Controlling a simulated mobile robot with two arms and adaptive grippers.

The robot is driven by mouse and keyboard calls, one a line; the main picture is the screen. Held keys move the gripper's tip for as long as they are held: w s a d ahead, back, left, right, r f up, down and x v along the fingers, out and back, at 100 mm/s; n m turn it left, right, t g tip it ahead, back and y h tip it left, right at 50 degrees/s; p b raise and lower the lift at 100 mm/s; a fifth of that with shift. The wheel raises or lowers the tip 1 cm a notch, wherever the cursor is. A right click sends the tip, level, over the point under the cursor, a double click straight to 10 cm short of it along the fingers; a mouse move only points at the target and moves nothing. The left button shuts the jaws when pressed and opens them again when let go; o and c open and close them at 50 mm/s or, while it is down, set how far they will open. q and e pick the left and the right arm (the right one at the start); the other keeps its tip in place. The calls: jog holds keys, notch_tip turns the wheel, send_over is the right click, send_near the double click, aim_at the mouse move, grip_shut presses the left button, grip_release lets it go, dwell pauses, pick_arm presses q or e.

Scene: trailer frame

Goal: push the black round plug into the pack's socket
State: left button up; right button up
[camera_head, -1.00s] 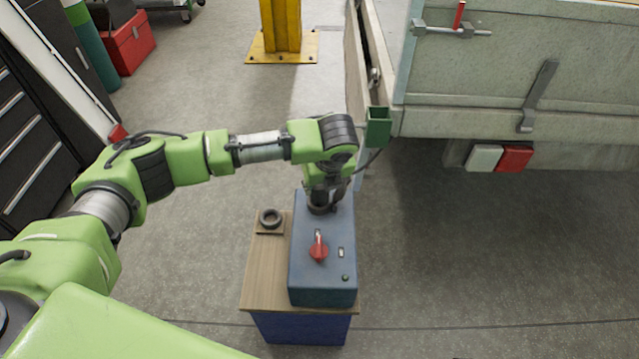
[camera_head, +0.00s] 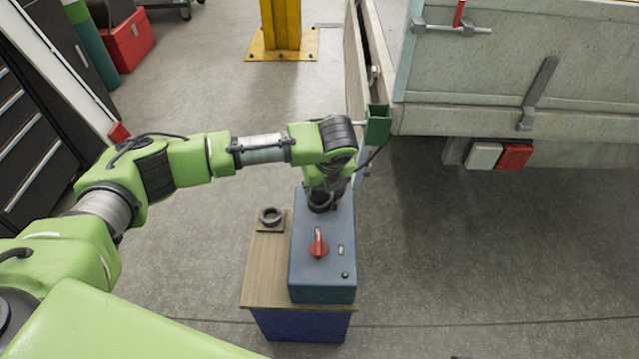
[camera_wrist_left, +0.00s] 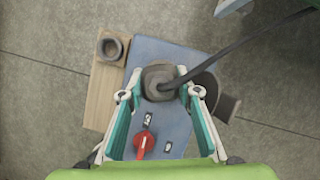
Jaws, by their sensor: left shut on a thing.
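The pack is a blue-grey box (camera_head: 308,275) on a small wooden-topped stand, with a red rotary switch (camera_head: 318,244) on its top. In the left wrist view the black round plug (camera_wrist_left: 158,82) sits between my left fingers, with a dark cable running from it to the upper right. My left gripper (camera_wrist_left: 160,93) is shut on the plug, over the far end of the pack's top. A dark round part, perhaps the socket (camera_wrist_left: 207,88), shows partly behind the right finger. In the head view the plug is largely hidden by the gripper and wrist. My right gripper is not in view.
A dark ring on a small wooden block (camera_head: 271,217) lies on the stand's top (camera_head: 262,265), left of the pack. A pale trailer side (camera_head: 480,80) stands at the right, with a green bracket (camera_head: 377,124) near my wrist. A yellow post (camera_head: 281,28) stands behind.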

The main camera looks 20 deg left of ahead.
pick_arm(q)
jog(key=shift+f, duration=0.15)
jog(key=o, duration=1.2)
jog(key=shift+d, duration=0.1)
